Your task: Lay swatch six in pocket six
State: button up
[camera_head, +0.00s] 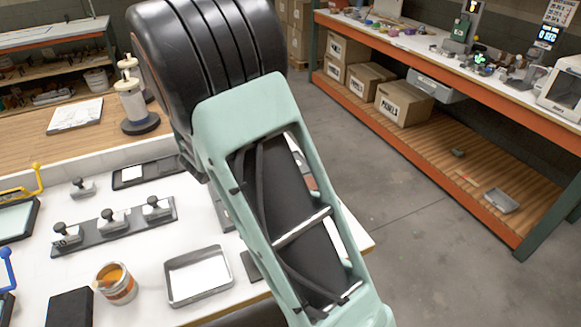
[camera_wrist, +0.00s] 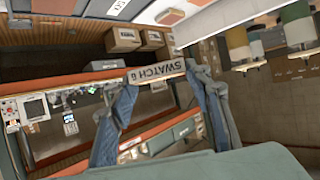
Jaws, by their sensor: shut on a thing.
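Swatch six (camera_wrist: 157,73) is a pale flat piece whose edge reads "SWATCH 6", upside down in the wrist view. My gripper (camera_wrist: 160,78) is shut on it, one blue-grey finger at each end. The swatch is held up clear of any surface in that view. In the head view my arm fills the middle, and neither the gripper nor the swatch can be made out. I cannot identify pocket six in either view.
The white table (camera_head: 150,240) holds a dark tray (camera_head: 128,184) with a white piece, a bar with black-knobbed blocks (camera_head: 112,222), an orange paint can (camera_head: 116,284) and a metal tray (camera_head: 197,275). An orange-edged bench (camera_head: 455,80) stands right, across open floor.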

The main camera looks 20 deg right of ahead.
jog(key=shift+m+g+h, duration=0.6)
jog(key=shift+m+h, duration=0.1)
jog(key=shift+m, duration=0.1)
jog(key=w+d+f, duration=0.1)
jog(key=d+f, duration=0.2)
jog(key=f, duration=0.1)
jog(key=w+d+f, duration=0.2)
jog(key=d+f, duration=0.1)
jog(key=d, duration=0.1)
jog(key=w+d+f, duration=0.2)
jog(key=d+f, duration=0.2)
jog(key=shift+f, duration=0.35)
jog(key=shift+d+f, duration=0.25)
jog(key=shift+f, duration=0.05)
jog(key=shift+w+d+f, duration=0.1)
jog(key=shift+w+f, duration=0.05)
jog(key=shift+f, duration=1.5)
jog(key=shift+f, duration=0.1)
jog(key=shift+f, duration=0.15)
jog(key=o, duration=1.1)
